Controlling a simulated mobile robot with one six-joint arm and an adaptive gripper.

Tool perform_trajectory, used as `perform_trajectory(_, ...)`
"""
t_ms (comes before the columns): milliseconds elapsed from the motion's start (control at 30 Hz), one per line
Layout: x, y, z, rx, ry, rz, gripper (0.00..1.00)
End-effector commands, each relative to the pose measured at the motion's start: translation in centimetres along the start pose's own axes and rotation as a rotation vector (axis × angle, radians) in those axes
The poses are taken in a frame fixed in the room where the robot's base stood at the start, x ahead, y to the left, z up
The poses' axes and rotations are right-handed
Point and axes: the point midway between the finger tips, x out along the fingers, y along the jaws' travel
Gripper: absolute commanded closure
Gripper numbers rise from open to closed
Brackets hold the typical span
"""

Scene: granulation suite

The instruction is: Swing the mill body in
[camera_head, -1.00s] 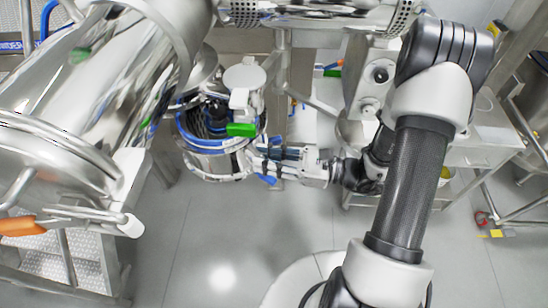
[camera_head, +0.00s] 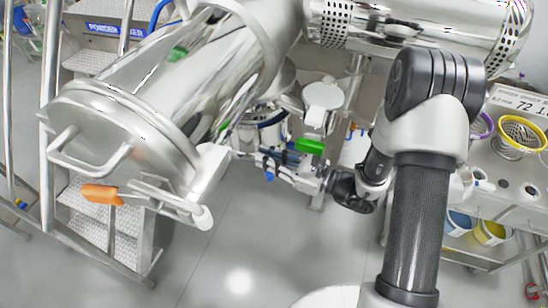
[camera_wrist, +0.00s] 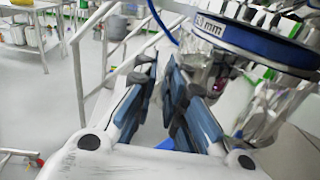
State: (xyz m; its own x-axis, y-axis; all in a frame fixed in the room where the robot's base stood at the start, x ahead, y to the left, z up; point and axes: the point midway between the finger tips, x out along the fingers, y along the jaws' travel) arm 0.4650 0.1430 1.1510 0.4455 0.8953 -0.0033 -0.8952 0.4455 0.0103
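What looks like the mill body is a round steel housing with a blue rim (camera_head: 262,118). In the head view it is largely hidden behind a large steel cylinder. A blue ring (camera_wrist: 255,42) with a label ending in "mm" shows close at the upper right of the wrist view. A green block (camera_head: 309,146) sits below a pale round cap (camera_head: 325,97) beside the housing. My gripper (camera_head: 262,160) is just below and in front of the housing. In the wrist view its two dark-padded fingers (camera_wrist: 160,88) stand apart, with nothing seen between them. Contact with the housing cannot be told.
The large steel cylinder (camera_head: 170,90) with a bar handle fills the left. An orange handle (camera_head: 101,194) projects below it near a metal step frame. A perforated steel drum (camera_head: 415,25) spans the top. At right, a trolley (camera_head: 520,180) holds round screens and tubs. The grey floor in front is open.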

Motion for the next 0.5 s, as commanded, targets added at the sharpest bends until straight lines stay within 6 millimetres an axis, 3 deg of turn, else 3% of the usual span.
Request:
perform_trajectory(200,0.14,-0.16,0.35,-0.007,-0.008,0.0,0.7)
perform_trajectory(500,0.15,-0.2,0.41,-0.009,-0.01,0.0,0.69)
